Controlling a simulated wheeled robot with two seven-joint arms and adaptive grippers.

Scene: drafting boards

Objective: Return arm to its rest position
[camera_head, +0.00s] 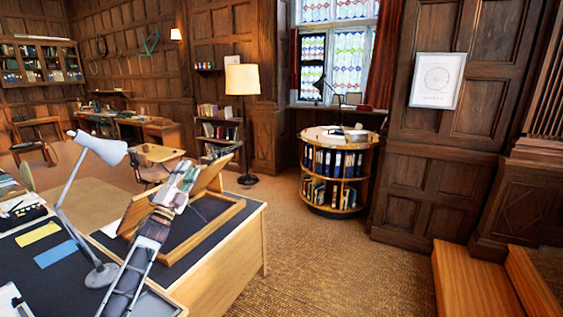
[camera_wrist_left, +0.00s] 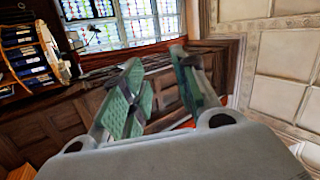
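My left arm (camera_head: 146,247) reaches up from the bottom of the head view, in front of the desk. My left gripper (camera_head: 188,171) is at its upper end and overlaps the tilted wooden drafting board (camera_head: 217,211) in the picture. I cannot tell how far apart they are. In the left wrist view, the two green-padded fingers of the left gripper (camera_wrist_left: 157,62) stand apart with nothing between them. Behind them are dark wood panelling and a stained-glass window. My right arm and gripper are in neither view.
A white desk lamp (camera_head: 98,148) stands left of my left arm. A yellow note (camera_head: 38,233) and a blue note (camera_head: 55,254) lie on the desk. A round bookcase (camera_head: 335,170) stands beyond. The carpet (camera_head: 330,255) to the right is clear up to wooden steps (camera_head: 468,283).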

